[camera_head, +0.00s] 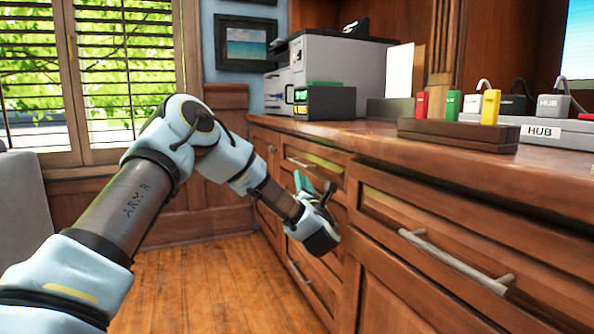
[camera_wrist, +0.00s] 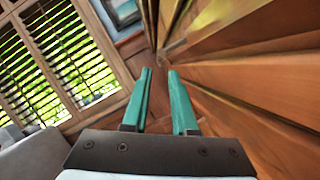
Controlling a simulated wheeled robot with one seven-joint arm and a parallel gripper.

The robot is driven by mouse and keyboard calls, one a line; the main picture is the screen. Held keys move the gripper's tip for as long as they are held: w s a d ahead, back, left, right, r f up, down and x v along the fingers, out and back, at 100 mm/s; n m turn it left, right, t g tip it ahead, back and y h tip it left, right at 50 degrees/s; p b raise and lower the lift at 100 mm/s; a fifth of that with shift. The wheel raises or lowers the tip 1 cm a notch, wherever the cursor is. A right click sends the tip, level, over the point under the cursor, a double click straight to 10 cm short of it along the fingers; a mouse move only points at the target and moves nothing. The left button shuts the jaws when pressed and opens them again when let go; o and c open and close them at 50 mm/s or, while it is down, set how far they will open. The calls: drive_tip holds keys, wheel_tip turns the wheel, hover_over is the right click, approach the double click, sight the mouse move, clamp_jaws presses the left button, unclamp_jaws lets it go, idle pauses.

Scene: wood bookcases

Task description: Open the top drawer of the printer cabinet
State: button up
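The printer cabinet (camera_head: 262,137) is the wooden unit below the printer, in the head view. Its top drawer (camera_head: 325,165) has a metal bar handle (camera_head: 298,162) and looks closed. My gripper (camera_head: 313,184) is just in front of and below that drawer, its teal fingers pointing up. Part of the drawer front is hidden behind my gripper. In the wrist view my gripper (camera_wrist: 160,72) is open, with an empty gap between the two fingers. The wooden fronts run close along its right side there. I cannot tell whether a finger touches the handle.
A nearer drawer with a long handle (camera_head: 455,262) is at right. The printer (camera_head: 325,72) stands on the counter (camera_head: 400,140), with a rack (camera_head: 455,134) and hub (camera_head: 545,131) nearer. The wooden floor (camera_head: 205,285) is clear left of the cabinets. A grey seat (camera_head: 22,210) is at far left.

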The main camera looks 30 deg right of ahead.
sight(297, 163)
drive_tip(key=b+x, duration=0.2)
drive_tip(key=x, duration=0.7)
drive_tip(key=shift+w+r, duration=0.1)
drive_tip(key=shift+w, duration=0.15)
clamp_jaws()
idle(1.0)
